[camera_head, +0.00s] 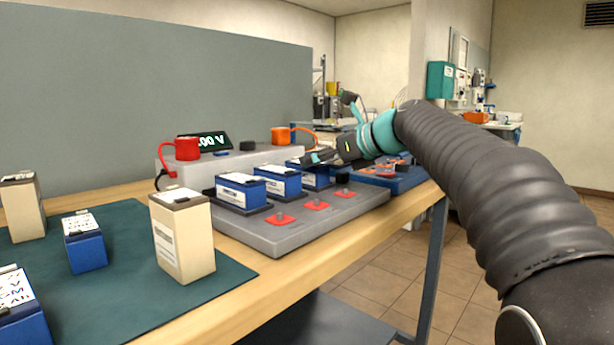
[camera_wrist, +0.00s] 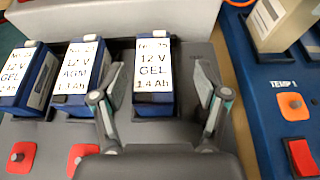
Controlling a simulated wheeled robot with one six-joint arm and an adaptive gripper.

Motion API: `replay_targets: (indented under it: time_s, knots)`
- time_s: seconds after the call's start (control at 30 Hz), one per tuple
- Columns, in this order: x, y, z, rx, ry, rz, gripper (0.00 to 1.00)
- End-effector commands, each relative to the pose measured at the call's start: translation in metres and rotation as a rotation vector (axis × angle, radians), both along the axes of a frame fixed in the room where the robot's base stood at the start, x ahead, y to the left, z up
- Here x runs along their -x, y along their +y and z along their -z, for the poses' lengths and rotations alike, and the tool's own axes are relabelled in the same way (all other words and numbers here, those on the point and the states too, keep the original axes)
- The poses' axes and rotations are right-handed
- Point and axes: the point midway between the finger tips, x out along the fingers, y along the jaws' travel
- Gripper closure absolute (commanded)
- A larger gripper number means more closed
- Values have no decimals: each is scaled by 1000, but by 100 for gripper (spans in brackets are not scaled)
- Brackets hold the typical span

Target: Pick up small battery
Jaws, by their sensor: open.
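Three small blue batteries with white labels stand upright in a row on a grey rack: a left one (camera_head: 241,190), a middle one (camera_head: 278,180) and a right one (camera_head: 316,177). In the wrist view the right battery (camera_wrist: 153,75) reads 12 V GEL 1.4 Ah; the middle one (camera_wrist: 85,78) and left one (camera_wrist: 25,78) are beside it. My gripper (camera_head: 314,158) is open above the right battery, partly hiding it in the head view. In the wrist view its fingers (camera_wrist: 158,98) show on either side of that battery, apart from it. Finger depth is unclear.
The grey rack (camera_head: 285,235) has red buttons in front. A blue unit (camera_wrist: 275,120) stands to its right. A grey meter box (camera_head: 185,170) with red and orange clamps is behind. Cream and blue batteries stand on a green mat (camera_head: 120,290) at left.

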Motion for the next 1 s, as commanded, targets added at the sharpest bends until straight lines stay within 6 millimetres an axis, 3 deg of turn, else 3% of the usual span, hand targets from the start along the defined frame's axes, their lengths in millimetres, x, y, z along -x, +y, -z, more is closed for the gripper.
replay_targets:
  time_s: [0.27, 0.53, 0.8, 0.87, 1.0]
  knots:
    - [-6, 12, 10, 1, 0, -1, 26]
    - [-21, 40, 27, 2, -1, -2, 26]
    - [-24, 43, 28, 1, -1, 1, 26]
    - [-24, 43, 28, 1, -1, 1, 39]
    - [-24, 43, 28, 1, -1, 1, 74]
